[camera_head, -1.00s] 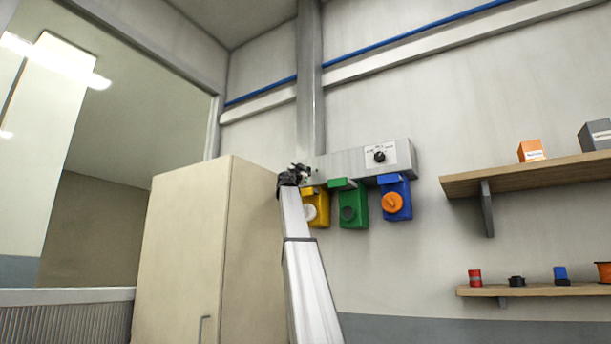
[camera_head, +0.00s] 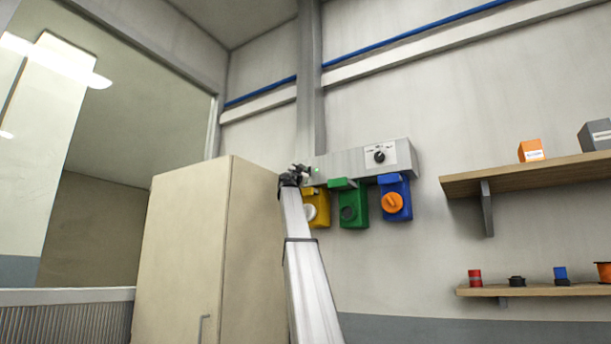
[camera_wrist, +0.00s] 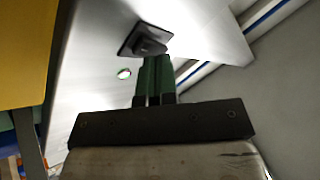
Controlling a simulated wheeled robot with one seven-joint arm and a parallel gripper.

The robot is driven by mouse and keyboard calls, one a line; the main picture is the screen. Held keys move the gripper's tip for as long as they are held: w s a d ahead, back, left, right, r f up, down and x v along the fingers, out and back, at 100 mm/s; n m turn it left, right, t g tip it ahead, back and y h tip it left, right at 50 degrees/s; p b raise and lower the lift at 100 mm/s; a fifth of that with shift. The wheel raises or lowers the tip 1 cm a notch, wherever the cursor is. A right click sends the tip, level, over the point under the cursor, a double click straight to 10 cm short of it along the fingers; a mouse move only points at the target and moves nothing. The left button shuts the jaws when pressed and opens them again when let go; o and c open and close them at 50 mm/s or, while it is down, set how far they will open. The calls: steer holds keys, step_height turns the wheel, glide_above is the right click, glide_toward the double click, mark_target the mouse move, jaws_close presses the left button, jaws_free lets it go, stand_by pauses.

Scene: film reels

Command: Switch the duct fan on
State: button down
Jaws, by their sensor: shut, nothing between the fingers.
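A black switch (camera_wrist: 148,44) on a square plate sits on the pale metal control box (camera_wrist: 95,50) in the wrist view. In the head view my gripper (camera_head: 303,172) is at the left end of the control box (camera_head: 345,163), hiding the switch. No fan is in view.
A knob with a marked dial (camera_head: 379,156) is on the box's front. Yellow (camera_head: 321,200), green (camera_head: 353,207) and blue (camera_head: 396,199) units hang below the box. A tall beige cabinet (camera_head: 190,240) stands left of my arm. Shelves (camera_head: 520,174) are at right.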

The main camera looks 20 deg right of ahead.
steer(key=shift+s+a, duration=0.1)
steer(key=shift+a, duration=0.05)
steer(key=shift+s+a+r, duration=0.15)
steer(key=shift+s+a, duration=0.2)
steer(key=shift+a, duration=0.1)
steer(key=s+a, duration=0.1)
steer(key=a, duration=0.1)
steer(key=s+a+r, duration=0.1)
steer(key=s, duration=0.1)
steer(key=shift+a, duration=0.4)
stand_by(0.6)
